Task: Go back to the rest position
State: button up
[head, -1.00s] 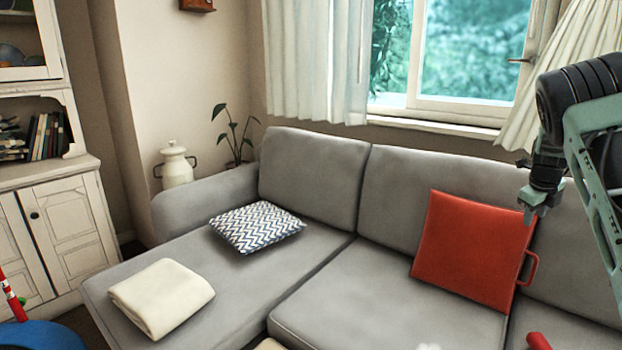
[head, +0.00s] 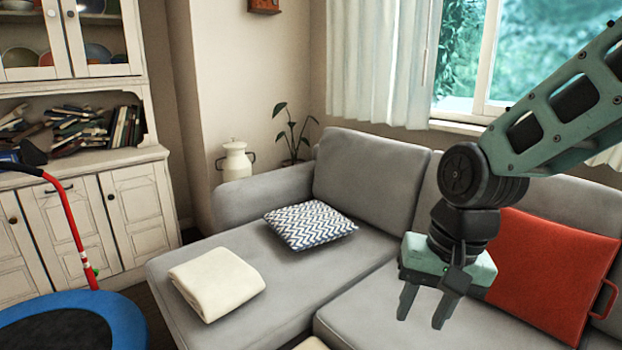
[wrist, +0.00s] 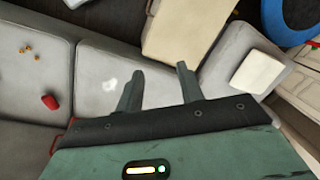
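My gripper (head: 422,308) hangs fingers down at the right of the head view, in front of the sofa (head: 330,265). Its two fingers are apart with nothing between them. In the wrist view my gripper (wrist: 158,88) also shows spread, empty fingers above the sofa seat and a beige surface. My arm reaches in from the upper right and hides part of the red cushion and the window.
A red cushion (head: 552,275) leans on the sofa back; a zigzag cushion (head: 308,224) and folded cream cloth (head: 217,280) lie on the seat. A blue-rimmed trampoline (head: 130,322) and white cabinet (head: 150,212) stand left. A small red object (wrist: 49,102) lies on the sofa.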

jog(key=s+a+n+h, duration=0.1)
jog(key=s+a+n, duration=0.1)
jog(key=s+n, duration=1.1)
notch_tip(320, 180, up, 12)
jog(key=s+m+p, duration=0.1)
jog(key=m+p, duration=0.2)
jog(key=p, duration=1)
jog(key=shift+s+f, duration=0.15)
jog(key=shift+s, duration=0.05)
